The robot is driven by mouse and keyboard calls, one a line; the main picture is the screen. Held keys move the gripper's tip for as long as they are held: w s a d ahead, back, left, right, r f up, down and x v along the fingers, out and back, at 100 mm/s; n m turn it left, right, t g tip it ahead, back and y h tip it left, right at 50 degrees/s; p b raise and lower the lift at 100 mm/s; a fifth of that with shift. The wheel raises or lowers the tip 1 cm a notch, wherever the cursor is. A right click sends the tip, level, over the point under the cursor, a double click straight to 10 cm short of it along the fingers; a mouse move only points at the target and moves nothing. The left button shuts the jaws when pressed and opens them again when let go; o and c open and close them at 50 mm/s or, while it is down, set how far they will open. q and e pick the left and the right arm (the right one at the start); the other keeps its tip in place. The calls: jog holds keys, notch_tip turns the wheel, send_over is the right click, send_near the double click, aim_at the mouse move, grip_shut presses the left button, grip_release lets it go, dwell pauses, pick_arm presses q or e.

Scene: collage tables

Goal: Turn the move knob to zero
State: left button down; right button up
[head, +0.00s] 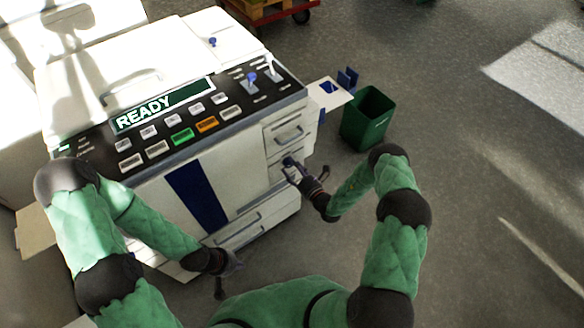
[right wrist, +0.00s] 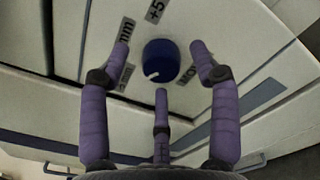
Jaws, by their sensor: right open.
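The move knob is a round dark blue knob (right wrist: 161,60) on the white front panel of the machine. Its white pointer mark is toward the lower left in the right wrist view. Printed labels surround it: "mm" at upper left, "+5" above, and a partly hidden "MO…" at right. In the head view the knob (head: 288,161) is small. My right gripper (right wrist: 160,80) is open, its three fingers spread around and below the knob without visibly closing on it. It also shows in the head view (head: 306,172). My left gripper (head: 227,276) is open and empty, low before the machine.
Drawer handles (head: 288,135) stick out near the knob. A green bin (head: 367,118) stands to the right. The floor at right is clear.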

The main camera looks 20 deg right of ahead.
jog(key=shift+w+a, duration=0.2)
jog(key=shift+w, duration=0.25)
jog(key=shift+r, duration=0.1)
jog(key=c, duration=1.1)
